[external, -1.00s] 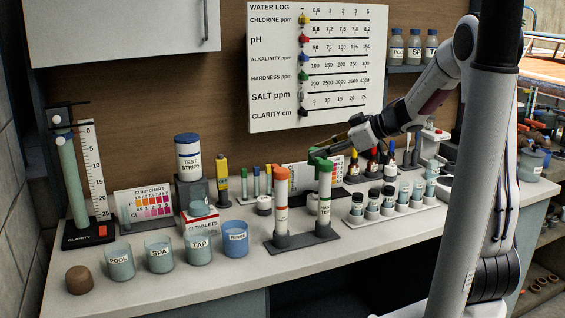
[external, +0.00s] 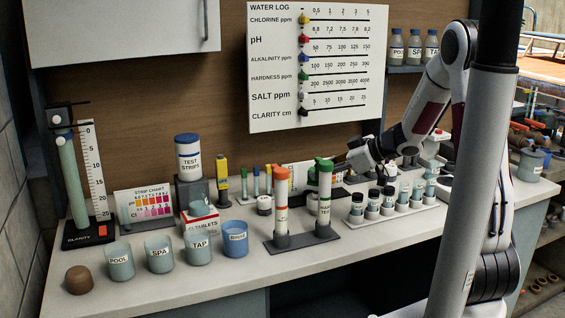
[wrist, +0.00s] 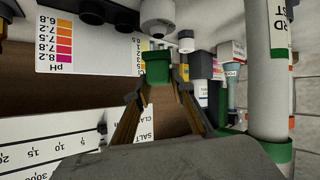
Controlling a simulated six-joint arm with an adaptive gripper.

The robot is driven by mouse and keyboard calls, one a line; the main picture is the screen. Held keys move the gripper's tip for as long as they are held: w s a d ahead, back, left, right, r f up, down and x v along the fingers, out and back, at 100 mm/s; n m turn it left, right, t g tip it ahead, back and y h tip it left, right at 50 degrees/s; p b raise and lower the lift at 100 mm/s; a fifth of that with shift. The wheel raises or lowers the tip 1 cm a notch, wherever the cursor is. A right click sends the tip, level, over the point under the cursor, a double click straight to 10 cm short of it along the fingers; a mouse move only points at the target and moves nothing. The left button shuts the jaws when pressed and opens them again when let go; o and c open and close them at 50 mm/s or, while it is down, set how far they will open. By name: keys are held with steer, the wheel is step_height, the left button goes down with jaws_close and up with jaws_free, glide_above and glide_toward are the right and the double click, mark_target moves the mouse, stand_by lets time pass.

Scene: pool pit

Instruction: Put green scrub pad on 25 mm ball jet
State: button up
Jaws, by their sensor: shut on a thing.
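My gripper (wrist: 160,82) is shut on a small green piece (wrist: 158,66), held between its fingertips in the wrist view. In the external view my gripper (external: 343,163) is low over the bench, just behind a green-capped tube (external: 324,185), which partly hides the fingertips and the held piece. This tube stands upright in a dark stand beside an orange-capped tube (external: 281,200). I cannot make out a scrub pad or a ball jet by shape; whether the held green piece is a pad is unclear.
Several jars in a white rack (external: 395,219) stand right of the tubes. Labelled cups, such as the blue one (external: 235,238), are at the left. A colour chart (wrist: 66,45) and small bottles are close behind.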

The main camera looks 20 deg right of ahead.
steer(key=shift+f, duration=1.9)
steer(key=o, duration=1.1)
steer(key=shift+f, duration=0.1)
steer(key=shift+v, duration=6.1)
steer(key=shift+w, duration=0.1)
